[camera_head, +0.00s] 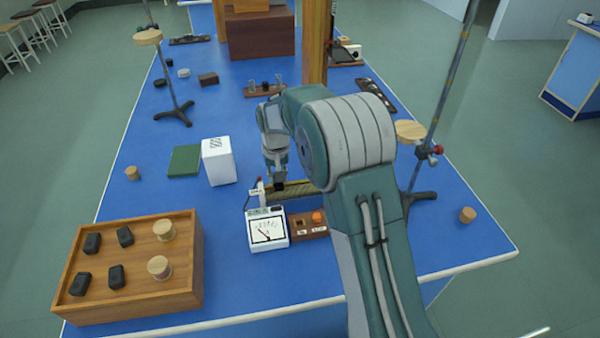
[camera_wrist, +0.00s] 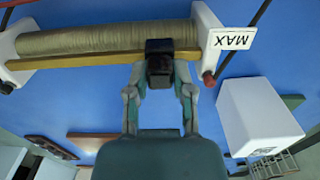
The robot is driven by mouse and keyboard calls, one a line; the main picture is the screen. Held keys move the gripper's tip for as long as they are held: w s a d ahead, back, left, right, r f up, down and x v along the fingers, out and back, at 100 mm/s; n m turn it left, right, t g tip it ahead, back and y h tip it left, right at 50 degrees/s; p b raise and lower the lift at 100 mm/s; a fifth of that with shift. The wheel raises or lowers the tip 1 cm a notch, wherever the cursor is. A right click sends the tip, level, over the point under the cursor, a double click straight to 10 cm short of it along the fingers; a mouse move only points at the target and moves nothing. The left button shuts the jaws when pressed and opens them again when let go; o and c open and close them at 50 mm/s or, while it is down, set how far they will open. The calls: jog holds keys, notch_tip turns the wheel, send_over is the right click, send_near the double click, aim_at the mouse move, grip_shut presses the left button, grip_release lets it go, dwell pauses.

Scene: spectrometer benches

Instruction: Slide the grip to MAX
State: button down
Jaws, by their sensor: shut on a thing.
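The rheostat is a wire-wound coil (camera_wrist: 85,38) with a yellow bar along it and white end plates. In the head view its coil (camera_head: 305,190) is partly behind my arm. A MAX label (camera_wrist: 232,39) stands at its right end in the wrist view. The black sliding grip (camera_wrist: 159,62) sits on the bar towards the MAX end, with a short gap to that end plate. In the head view the grip (camera_head: 280,187) is small and dark below my gripper (camera_head: 277,176). My gripper (camera_wrist: 159,85) is shut on the grip, its two fingers on either side.
A dial meter (camera_head: 267,230) and a small wooden switch block (camera_head: 309,226) stand in front of the rheostat. A white box (camera_head: 218,162) stands to the left, also close to the MAX end in the wrist view (camera_wrist: 255,112). A wooden tray (camera_head: 190,270) lies front left.

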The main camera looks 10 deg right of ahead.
jog(key=a, duration=0.2)
jog(key=shift+a, duration=0.35)
jog(key=shift+d, duration=0.25)
jog(key=c, duration=0.9)
grip_release()
jog(key=o, duration=0.4)
jog(key=shift+a+f, duration=0.1)
jog(key=shift+a, duration=0.4)
jog(key=shift+d+r, duration=0.25)
jog(key=shift+d, duration=0.05)
jog(key=shift+w+a+r, duration=0.1)
jog(key=shift+a+r, duration=0.05)
jog(key=shift+r, duration=2.75)
jog(key=shift+a+r, duration=0.15)
jog(key=shift+r, duration=2.7)
